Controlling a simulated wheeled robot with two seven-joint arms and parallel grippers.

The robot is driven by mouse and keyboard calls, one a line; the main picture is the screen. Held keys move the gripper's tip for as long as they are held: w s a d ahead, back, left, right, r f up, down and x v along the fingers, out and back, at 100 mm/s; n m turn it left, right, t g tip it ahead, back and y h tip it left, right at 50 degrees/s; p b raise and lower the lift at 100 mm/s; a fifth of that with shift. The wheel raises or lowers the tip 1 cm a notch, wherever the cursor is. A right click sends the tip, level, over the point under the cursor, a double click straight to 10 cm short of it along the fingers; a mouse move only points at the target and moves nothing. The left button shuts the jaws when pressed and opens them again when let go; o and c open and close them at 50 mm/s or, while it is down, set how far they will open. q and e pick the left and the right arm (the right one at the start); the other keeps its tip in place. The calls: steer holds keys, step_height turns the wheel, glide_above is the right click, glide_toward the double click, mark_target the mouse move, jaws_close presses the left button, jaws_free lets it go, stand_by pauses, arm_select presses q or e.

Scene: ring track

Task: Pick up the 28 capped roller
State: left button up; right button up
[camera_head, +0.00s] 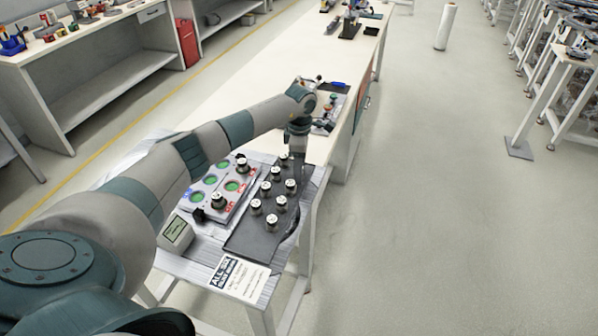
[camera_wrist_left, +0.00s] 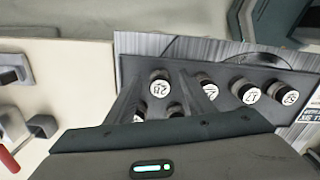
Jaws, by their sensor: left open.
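Several short dark rollers with white numbered caps stand upright on a dark tray (camera_head: 244,241) in the head view. My left gripper (camera_head: 298,172) is open and points down over the tray's far right part, close to the rollers there. In the left wrist view a capped roller (camera_wrist_left: 158,88) shows between the two open fingers; its number is upside down and too small to read surely, so I cannot tell whether it is the 28. Other capped rollers, such as one (camera_wrist_left: 250,94) further right, stand in a row. The right gripper is not in view.
Left of the tray is a light panel (camera_head: 211,187) with green round spots and two rollers. A small display box (camera_head: 176,232) and a printed sign (camera_head: 238,275) lie nearer on the stand. A long bench (camera_head: 240,112) lies beyond.

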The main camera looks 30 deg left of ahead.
arm_select(q)
steer(key=shift+c, duration=0.4)
jaws_close()
steer(key=shift+r, duration=0.15)
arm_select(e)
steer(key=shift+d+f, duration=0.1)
